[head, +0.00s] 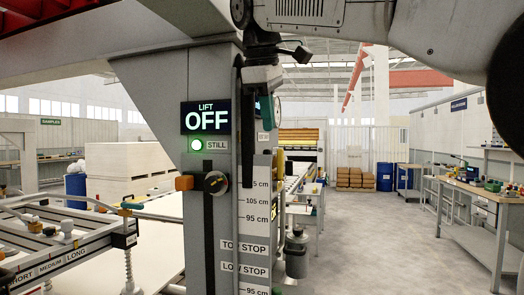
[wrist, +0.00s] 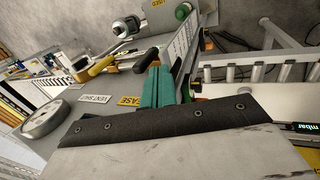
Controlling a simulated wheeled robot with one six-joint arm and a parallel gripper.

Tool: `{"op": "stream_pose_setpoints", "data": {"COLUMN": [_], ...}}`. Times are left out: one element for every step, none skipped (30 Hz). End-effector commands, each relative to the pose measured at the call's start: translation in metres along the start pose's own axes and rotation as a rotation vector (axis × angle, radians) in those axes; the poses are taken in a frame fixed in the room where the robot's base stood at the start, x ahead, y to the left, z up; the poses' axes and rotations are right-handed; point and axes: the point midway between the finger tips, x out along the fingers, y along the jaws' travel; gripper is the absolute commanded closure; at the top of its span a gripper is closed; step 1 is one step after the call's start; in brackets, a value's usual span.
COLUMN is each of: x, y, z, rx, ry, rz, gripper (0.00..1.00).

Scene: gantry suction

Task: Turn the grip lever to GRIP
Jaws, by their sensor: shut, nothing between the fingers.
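My gripper (head: 266,106) is in front of the upper right side of the grey lift column in the head view. Its teal fingers (wrist: 155,86) show in the wrist view, shut and empty, over a grey panel (wrist: 70,105). A yellow label (wrist: 127,101) there is partly covered and reads "EASE". A lever with a yellow handle (wrist: 100,68) lies left of the fingers, and a dark handle (wrist: 146,60) is right behind them. I cannot tell which is the grip lever, or whether the fingers touch either. No GRIP label is readable.
The lift column (head: 228,215) carries a display (head: 206,117) reading "LIFT OFF", a lit green STILL lamp (head: 196,145) and a black knob (head: 215,183). A round metal-rimmed part (wrist: 45,119) sits on the panel's left. The floor (head: 390,235) at right is clear before a workbench (head: 485,200).

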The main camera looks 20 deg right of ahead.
Motion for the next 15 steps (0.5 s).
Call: {"op": "stream_pose_setpoints", "data": {"x": [-0.007,-0.010,-0.013,-0.014,-0.015,-0.014,-0.012,-0.010,-0.004,0.000,0.005,0.012,0.018,0.024,0.032], "y": [0.005,0.007,0.009,0.010,0.012,0.013,0.014,0.015,0.016,0.016,0.017,0.018,0.018,0.019,0.019], "z": [-0.009,-0.012,-0.014,-0.015,-0.015,-0.015,-0.014,-0.013,-0.012,-0.011,-0.010,-0.009,-0.009,-0.008,-0.008], "rx": [-0.024,-0.035,-0.045,-0.051,-0.055,-0.056,-0.055,-0.054,-0.052,-0.051,-0.049,-0.047,-0.046,-0.045,-0.045], "ry": [0.003,0.003,0.003,0.002,0.002,0.001,0.000,-0.001,-0.002,-0.002,-0.004,-0.004,-0.005,-0.005,-0.005], "rz": [0.009,0.013,0.016,0.018,0.020,0.021,0.022,0.021,0.021,0.021,0.020,0.020,0.020,0.021,0.021], "gripper": [1.00,1.00,1.00,1.00,1.00,1.00,1.00,1.00,1.00,1.00,1.00,1.00,1.00,1.00,1.00]}}
